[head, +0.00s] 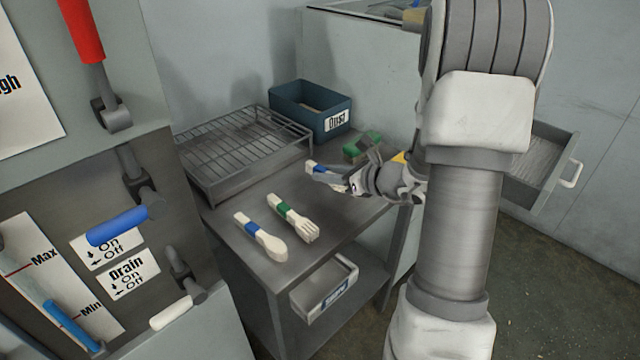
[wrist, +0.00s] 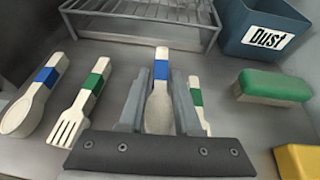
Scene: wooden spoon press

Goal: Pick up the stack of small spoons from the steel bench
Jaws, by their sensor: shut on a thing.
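The stack of small spoons, pale wood with a blue band, shows in the wrist view (wrist: 160,98) between the two fingers of my gripper (wrist: 159,100). My gripper is shut on it. In the head view my gripper (head: 330,176) is over the right part of the steel bench (head: 292,262), with the blue-banded handle (head: 312,165) sticking out to the left. I cannot tell whether the stack is touching the bench. A green-banded utensil (wrist: 197,98) is just right of the right finger, partly hidden by it.
A larger blue-banded spoon (head: 262,238) and a green-banded fork (head: 293,218) lie to the left. A wire rack (head: 240,148) and blue Dust bin (head: 290,100) stand behind. A green-topped block (wrist: 272,86) and a yellow object (wrist: 299,160) are to the right.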

